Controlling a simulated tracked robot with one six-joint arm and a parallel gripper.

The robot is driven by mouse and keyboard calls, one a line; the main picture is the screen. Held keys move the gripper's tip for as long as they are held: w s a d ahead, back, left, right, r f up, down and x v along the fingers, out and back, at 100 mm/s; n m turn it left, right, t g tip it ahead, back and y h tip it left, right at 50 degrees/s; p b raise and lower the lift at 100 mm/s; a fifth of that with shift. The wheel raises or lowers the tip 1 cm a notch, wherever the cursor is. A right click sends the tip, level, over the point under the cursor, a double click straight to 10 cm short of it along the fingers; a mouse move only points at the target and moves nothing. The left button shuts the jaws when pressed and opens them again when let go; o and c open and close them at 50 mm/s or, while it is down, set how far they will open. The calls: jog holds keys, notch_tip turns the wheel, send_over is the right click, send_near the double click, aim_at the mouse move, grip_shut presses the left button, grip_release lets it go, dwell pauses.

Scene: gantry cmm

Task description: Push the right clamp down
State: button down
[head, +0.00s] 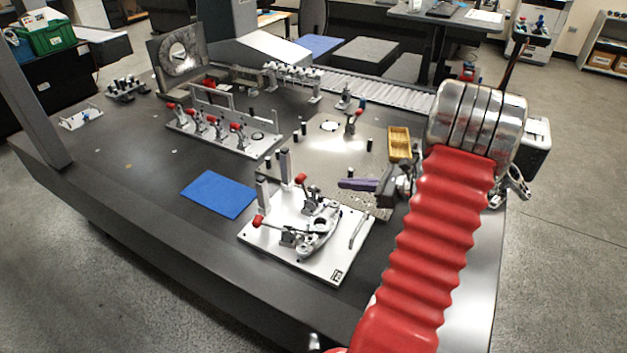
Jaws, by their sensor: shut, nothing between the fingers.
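A light fixture plate (333,268) near the front edge of the dark table bears a grey curved metal part (318,240) and two toggle clamps with red-tipped handles. The right clamp (313,198) stands behind the part, its red tip (301,178) up and to the left. The left clamp (288,238) has its red tip (258,221) out to the left. My gripper (350,184) shows left of my red arm, behind and right of the right clamp in the picture. Its dark purple fingers are shut, pointing left, apart from the clamp.
Two grey posts (285,165) rise at the fixture's back left corner. A blue mat (219,194) lies left of it. A long fixture with several red-tipped clamps (225,138) and a yellow tray (399,144) stand farther back.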

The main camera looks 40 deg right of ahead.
aim_at(305, 178)
jog(key=shift+s+d+f+m+h, duration=0.15)
jog(key=shift+s+d+m, duration=0.1)
jog(key=shift+d, duration=0.15)
jog(key=shift+s+d+f+m+h, duration=0.15)
jog(key=shift+d+m, duration=0.1)
jog(key=shift+d, duration=0.15)
jog(key=shift+w, duration=0.1)
jog(key=x, duration=1.4)
jog(key=shift+r, duration=0.25)
jog(key=shift+d, duration=0.1)
